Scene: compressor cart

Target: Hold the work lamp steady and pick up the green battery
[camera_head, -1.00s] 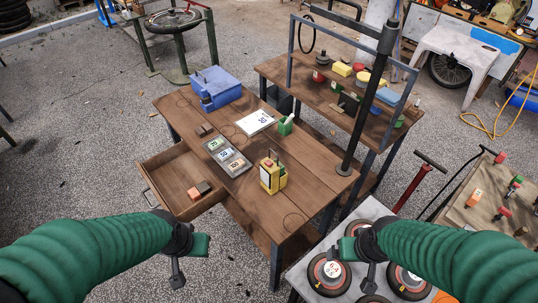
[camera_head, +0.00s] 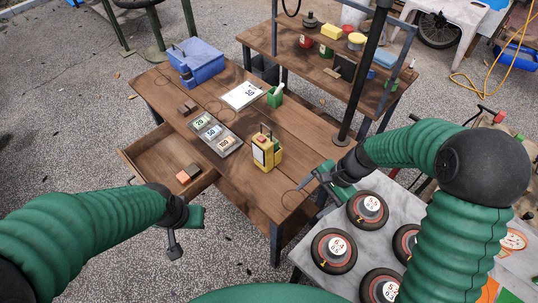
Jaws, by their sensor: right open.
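The yellow work lamp (camera_head: 262,156), with a handle and a red part on top, stands upright on the wooden table. A small green part (camera_head: 277,146) shows at its right side; I cannot tell for sure whether it is the green battery. A separate green box-like object (camera_head: 275,98) with a white piece stands farther back. My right gripper (camera_head: 316,188) is open and empty, right of and nearer than the lamp, above the table's right edge. My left gripper (camera_head: 184,230) looks open and empty, in front of the drawer, well short of the lamp. Neither touches the lamp.
An open drawer (camera_head: 150,158) holding small blocks juts out left. A tray (camera_head: 226,145) of numbered cards, a white sheet (camera_head: 243,95) and a blue toolbox (camera_head: 197,65) lie on the table. A black post (camera_head: 360,75) stands right.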

